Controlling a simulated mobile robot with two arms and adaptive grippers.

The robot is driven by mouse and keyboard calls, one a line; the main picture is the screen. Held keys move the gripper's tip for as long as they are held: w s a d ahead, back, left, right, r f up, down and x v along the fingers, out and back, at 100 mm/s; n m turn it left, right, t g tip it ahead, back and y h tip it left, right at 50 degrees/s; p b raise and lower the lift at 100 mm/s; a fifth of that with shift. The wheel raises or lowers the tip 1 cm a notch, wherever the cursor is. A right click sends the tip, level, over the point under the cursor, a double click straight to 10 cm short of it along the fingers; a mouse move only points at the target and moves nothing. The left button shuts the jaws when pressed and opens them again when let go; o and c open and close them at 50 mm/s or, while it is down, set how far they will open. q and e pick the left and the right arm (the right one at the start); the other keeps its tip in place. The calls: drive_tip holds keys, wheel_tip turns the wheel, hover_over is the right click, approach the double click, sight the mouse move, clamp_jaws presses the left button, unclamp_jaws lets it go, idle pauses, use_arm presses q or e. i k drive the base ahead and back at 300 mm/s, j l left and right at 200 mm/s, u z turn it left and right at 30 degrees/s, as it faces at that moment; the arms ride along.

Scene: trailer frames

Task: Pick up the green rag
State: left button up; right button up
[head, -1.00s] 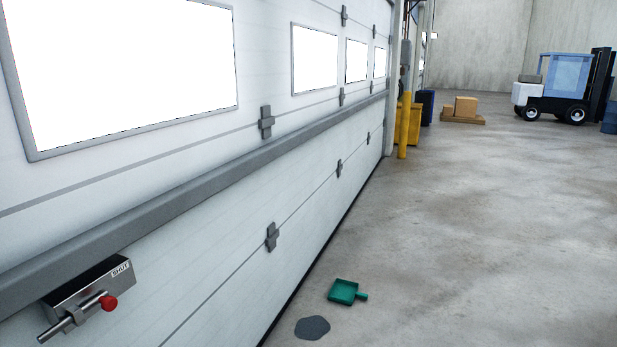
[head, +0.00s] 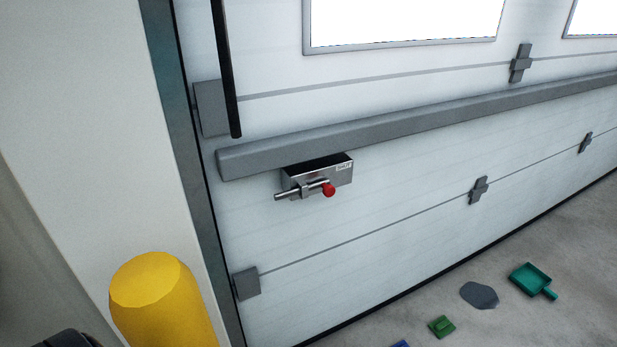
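A small green piece (head: 441,326), which looks like the green rag, lies on the floor near the bottom edge of the head view, in front of the white door. It looks folded or has a raised part on top. Neither of my grippers shows in the head view.
A teal dustpan (head: 531,278) and a flat grey patch (head: 479,295) lie on the floor to the right of the green piece. A blue thing (head: 401,344) is cut off below. A yellow post (head: 160,300) stands at the lower left. The door (head: 400,230) carries a latch with a red knob (head: 328,189).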

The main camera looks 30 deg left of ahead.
sight(442, 326)
drive_tip(key=k+u, duration=0.1)
drive_tip(key=u, duration=0.9)
drive_tip(key=z, duration=1.15)
drive_tip(key=i+j+z, duration=0.2)
drive_tip(key=i, duration=0.2)
drive_tip(key=i+j+z, duration=0.15)
drive_tip(key=i, duration=0.25)
drive_tip(key=l, duration=0.05)
